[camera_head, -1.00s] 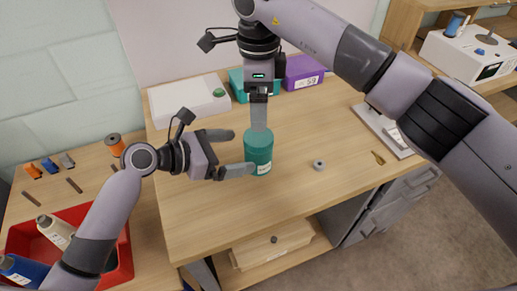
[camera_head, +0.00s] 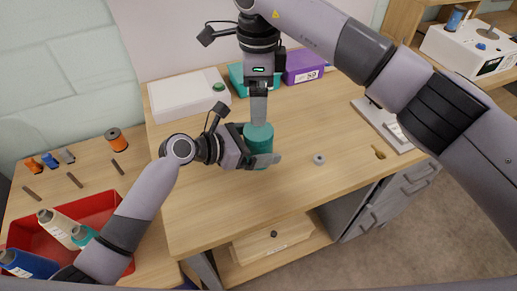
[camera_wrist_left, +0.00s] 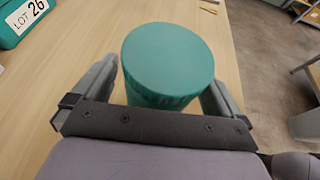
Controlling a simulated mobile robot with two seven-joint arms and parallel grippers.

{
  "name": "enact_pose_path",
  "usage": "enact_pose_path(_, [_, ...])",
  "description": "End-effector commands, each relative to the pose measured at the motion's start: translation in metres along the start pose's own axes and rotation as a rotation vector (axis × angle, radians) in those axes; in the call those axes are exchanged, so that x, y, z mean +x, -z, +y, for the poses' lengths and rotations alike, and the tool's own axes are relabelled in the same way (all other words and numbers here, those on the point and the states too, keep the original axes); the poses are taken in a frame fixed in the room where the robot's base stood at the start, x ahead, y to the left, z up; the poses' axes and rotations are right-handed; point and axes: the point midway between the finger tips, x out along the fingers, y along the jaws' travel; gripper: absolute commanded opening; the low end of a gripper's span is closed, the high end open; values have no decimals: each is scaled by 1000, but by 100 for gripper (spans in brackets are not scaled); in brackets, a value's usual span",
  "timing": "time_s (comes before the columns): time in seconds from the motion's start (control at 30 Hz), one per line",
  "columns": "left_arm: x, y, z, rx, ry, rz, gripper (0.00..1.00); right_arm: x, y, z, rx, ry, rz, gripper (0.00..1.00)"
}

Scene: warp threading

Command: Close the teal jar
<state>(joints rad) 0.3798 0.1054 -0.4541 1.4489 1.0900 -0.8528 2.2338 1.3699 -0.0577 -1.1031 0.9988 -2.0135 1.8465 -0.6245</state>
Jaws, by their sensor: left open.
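The teal jar (camera_head: 258,137) stands upright on the wooden table. In the left wrist view its round top (camera_wrist_left: 168,57) is a flat, solid teal disc, with a ridged edge below it. My left gripper (camera_head: 262,146) is open, with its fingers on either side of the jar; the left wrist view shows one finger at each side. A narrow gap shows on the left, and I cannot tell whether the right finger touches. My right gripper (camera_head: 258,118) points down from above, with its tips at or just over the jar's top. Its fingers overlap, so its opening is hidden.
A small grey ring (camera_head: 319,159) and a brass-coloured piece (camera_head: 379,153) lie right of the jar. A white box (camera_head: 188,95), a teal box (camera_head: 237,80) and a purple box (camera_head: 303,66) stand behind. A red bin (camera_head: 92,208) holds spools at left. The table's front is clear.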

Motion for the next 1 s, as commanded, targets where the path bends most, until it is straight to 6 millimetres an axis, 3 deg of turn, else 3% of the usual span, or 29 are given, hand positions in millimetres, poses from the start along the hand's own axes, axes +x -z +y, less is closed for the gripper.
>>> enact_pose_path(0.27, [1, 0, 0, 1, 0, 0, 97, 0, 0, 0, 0, 0, 0, 92])
enact_pose_path(0.57, [0, 0, 0, 0, -1, 0, 0, 0, 0, 0, -2, 0, 0, 92])
enact_pose_path(1.0, [0, 0, 0, 0, -1, 0, 0, -1, -1, 0, -317, 6, 5, 92])
